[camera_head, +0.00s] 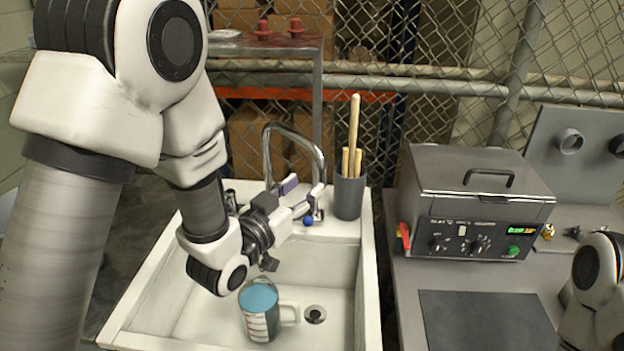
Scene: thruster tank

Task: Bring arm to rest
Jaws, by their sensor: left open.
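My left arm comes in from the left and bends over the white sink. My left gripper (306,199) is open and empty, close in front of the sink's faucet (316,160). I cannot tell whether it touches the faucet. A measuring jug (262,312) with blue liquid stands upright in the sink basin below the gripper, apart from it. My right arm (598,285) shows only in part at the lower right edge, and its gripper is out of view.
The sink (370,270) has a drain beside the jug. A grey cup (348,195) with wooden handles stands on its back right corner. To the right, a grey table holds a metal tank (475,205) with a control panel and a dark mat (485,322). A chain-link fence closes the back.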

